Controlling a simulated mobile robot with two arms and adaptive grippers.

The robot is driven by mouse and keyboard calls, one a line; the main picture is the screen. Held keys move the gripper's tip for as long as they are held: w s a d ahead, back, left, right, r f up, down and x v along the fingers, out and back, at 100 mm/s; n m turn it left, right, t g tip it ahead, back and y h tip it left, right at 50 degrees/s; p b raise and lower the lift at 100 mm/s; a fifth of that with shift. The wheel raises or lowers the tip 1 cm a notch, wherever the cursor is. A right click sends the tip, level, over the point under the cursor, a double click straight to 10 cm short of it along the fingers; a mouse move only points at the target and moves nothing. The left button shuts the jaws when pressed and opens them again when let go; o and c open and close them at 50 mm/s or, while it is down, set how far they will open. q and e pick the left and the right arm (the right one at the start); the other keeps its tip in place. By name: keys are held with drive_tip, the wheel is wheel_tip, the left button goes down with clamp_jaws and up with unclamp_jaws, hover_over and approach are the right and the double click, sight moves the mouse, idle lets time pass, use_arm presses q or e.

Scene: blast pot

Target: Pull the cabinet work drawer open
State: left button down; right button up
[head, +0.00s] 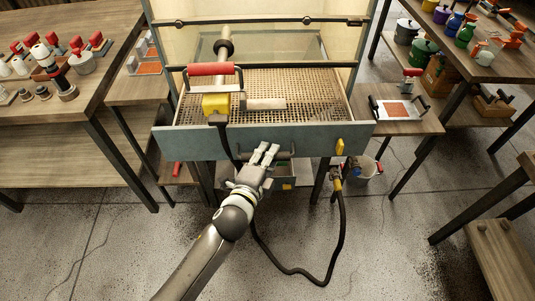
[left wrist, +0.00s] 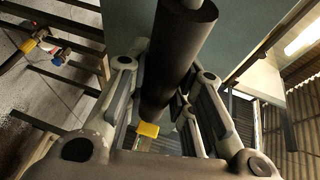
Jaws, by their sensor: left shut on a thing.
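The cabinet (head: 340,60) stands in the middle of the head view, with a glass front above a perforated metal floor (head: 300,85). A blue-grey front panel (head: 215,143) runs along its near edge, with a dark bar handle (head: 284,155) low at the middle. My left gripper (head: 265,154) is at this handle, its fingers pointing at the panel. In the left wrist view the thick dark handle (left wrist: 178,62) passes between the fingers of my left gripper (left wrist: 165,100), which is shut on it. The panel (left wrist: 245,32) shows behind. My right gripper is in neither view.
A black hose (head: 342,235) loops over the floor right of my arm. A bucket (head: 360,172) stands below right. Workbenches (head: 120,75) with tools and pots flank both sides.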

use_arm(q)
drive_tip(key=c, duration=1.2)
unclamp_jaws()
drive_tip(key=shift+c, duration=0.2)
drive_tip(key=v, duration=1.2)
drive_tip(key=shift+r, duration=0.1)
drive_tip(key=s+a+f+n+g+y, duration=0.1)
drive_tip(key=s+a+f+n+g, duration=0.15)
drive_tip(key=f, duration=0.85)
drive_tip(key=s+a+f+n+g+y, duration=0.2)
drive_tip(key=s+a+f+n, duration=0.15)
drive_tip(key=f, duration=0.85)
drive_tip(key=s+a+f+n+g+y, duration=0.1)
drive_tip(key=s+a+f+n+g, duration=0.2)
drive_tip(key=f, duration=0.8)
drive_tip(key=s+a+f+n+g+y, duration=0.1)
drive_tip(key=s+a+f+n+g, duration=0.2)
drive_tip(key=s+a+f+n, duration=0.2)
drive_tip(key=s+a+f+n+g, duration=0.3)
drive_tip(key=s+f, duration=0.9)
drive_tip(key=s, duration=0.8)
drive_tip(key=shift+s+a+n+y, duration=0.2)
drive_tip(key=shift+a+n+y, duration=0.2)
drive_tip(key=shift+a+n, duration=0.7)
